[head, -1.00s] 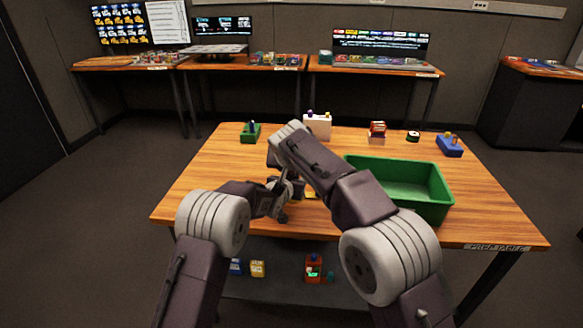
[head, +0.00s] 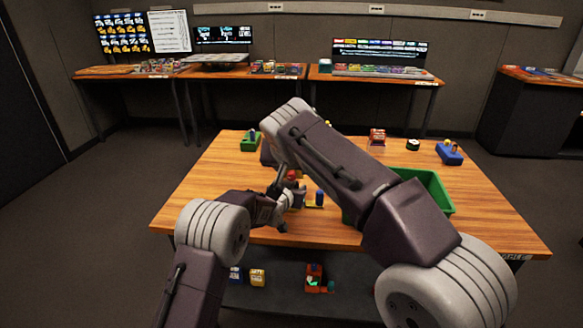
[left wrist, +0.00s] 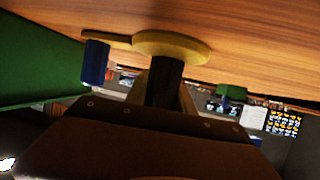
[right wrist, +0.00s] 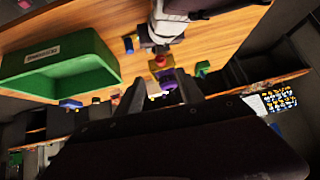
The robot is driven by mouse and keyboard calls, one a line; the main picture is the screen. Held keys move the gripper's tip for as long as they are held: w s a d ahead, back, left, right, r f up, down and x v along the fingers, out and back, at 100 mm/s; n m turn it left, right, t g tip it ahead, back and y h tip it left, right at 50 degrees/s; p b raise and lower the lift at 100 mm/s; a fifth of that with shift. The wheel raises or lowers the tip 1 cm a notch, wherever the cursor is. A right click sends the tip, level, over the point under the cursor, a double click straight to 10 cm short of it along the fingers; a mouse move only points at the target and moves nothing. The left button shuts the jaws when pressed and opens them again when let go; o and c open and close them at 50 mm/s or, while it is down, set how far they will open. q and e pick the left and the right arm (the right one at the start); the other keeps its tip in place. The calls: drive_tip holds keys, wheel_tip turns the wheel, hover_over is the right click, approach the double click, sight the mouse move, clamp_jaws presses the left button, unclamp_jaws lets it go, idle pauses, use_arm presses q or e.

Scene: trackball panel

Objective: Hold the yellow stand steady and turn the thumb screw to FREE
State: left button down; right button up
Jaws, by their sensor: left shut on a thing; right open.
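The yellow stand (left wrist: 172,46) has a round base on the table, with a dark post (left wrist: 165,78) and a blue cylinder (left wrist: 96,62) on a side arm. My left gripper (left wrist: 165,98) is shut around the post; in the head view it (head: 290,198) is near the table's front. A red part (head: 292,175) shows above it, and the blue cylinder (head: 319,197) stands to its right. In the right wrist view, red (right wrist: 159,60) and purple (right wrist: 171,84) parts of the stand lie just beyond my open right gripper (right wrist: 160,92). The thumb screw's setting cannot be read.
A green bin (head: 430,182) stands right of the stand, partly behind my right arm. Along the back are a green block (head: 250,141), a red item (head: 377,137), a small round item (head: 412,145) and a blue block (head: 449,154). The table's left front is clear.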

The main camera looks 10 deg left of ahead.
sight(292, 177)
drive_tip(key=w+d+n+t+h, duration=0.1)
drive_tip(key=w+d+n+t, duration=0.3)
drive_tip(key=n, duration=1.1)
drive_tip(key=s+a+f+n+t+y, duration=0.15)
drive_tip(key=s+f+n+y, duration=0.4)
drive_tip(key=n, duration=1.15)
drive_tip(key=shift+g+h, duration=0.25)
drive_tip(key=shift+h, duration=0.6)
drive_tip(key=x, duration=1.1)
drive_tip(key=shift+s+a+f, duration=0.1)
drive_tip(key=shift+a+f, duration=0.05)
drive_tip(key=shift+f, duration=0.2)
clamp_jaws()
